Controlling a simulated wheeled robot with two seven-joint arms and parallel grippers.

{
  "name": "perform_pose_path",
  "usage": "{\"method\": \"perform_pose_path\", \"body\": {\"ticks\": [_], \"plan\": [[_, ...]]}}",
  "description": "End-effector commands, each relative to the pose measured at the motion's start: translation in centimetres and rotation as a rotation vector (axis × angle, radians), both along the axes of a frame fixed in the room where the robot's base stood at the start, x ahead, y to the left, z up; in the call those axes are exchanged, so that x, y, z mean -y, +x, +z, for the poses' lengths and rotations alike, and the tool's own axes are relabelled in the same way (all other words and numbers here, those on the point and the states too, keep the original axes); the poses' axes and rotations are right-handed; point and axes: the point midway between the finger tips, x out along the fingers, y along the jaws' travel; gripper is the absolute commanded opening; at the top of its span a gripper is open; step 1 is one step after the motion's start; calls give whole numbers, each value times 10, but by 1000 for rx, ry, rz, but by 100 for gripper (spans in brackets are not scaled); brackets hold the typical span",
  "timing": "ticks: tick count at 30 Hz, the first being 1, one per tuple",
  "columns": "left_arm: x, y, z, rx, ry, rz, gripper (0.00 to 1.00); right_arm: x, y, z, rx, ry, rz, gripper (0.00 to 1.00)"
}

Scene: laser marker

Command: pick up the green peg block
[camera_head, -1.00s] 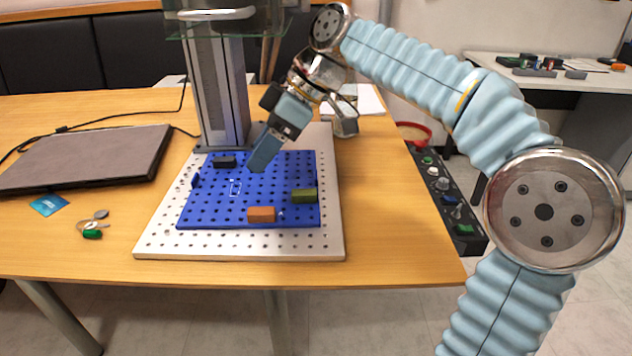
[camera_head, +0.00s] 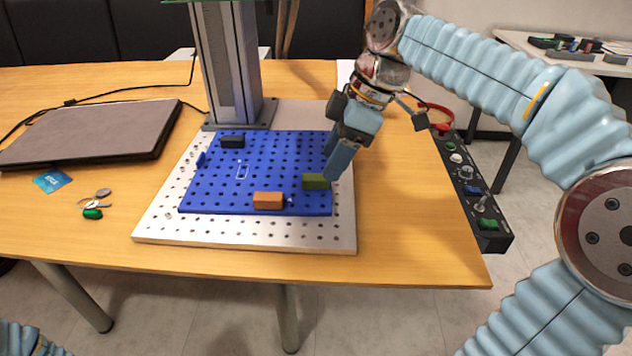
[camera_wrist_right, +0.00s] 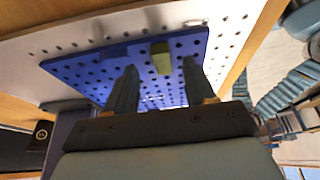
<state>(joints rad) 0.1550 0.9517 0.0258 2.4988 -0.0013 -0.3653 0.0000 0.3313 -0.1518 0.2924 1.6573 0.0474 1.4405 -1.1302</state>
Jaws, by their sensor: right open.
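The green peg block (camera_head: 316,182) sits on the right side of the blue pegboard (camera_head: 219,192), near its right edge. My right gripper (camera_head: 338,168) points down just behind and right of the block, with its fingertips close to it. Whether they touch it cannot be told in the head view. In the right wrist view, the two fingers (camera_wrist_right: 160,82) are apart and empty, and the green block (camera_wrist_right: 161,58) shows beyond the tips, roughly in line with the gap. My left gripper is out of view.
An orange block (camera_head: 268,200) sits left of the green one, and a black block (camera_head: 232,141) is at the board's back left. The metal column (camera_head: 228,70) stands behind the board. A control box (camera_head: 470,185) lies along the table's right edge.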

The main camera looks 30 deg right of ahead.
Motion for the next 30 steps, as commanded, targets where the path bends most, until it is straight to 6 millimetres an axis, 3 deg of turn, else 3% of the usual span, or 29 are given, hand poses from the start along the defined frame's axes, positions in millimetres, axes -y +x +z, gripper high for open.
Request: {"method": "perform_pose_path", "body": {"ticks": [6, 14, 25, 30], "plan": [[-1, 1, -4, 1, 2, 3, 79, -11, 4, -30, -2, 0, 1, 54], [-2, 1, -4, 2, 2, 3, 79, -13, 5, -33, 0, 0, 0, 54], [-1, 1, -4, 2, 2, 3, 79, -12, 5, -33, 0, 0, 0, 0], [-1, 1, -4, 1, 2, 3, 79, -12, 5, -33, 0, 0, 0, 0]]}}
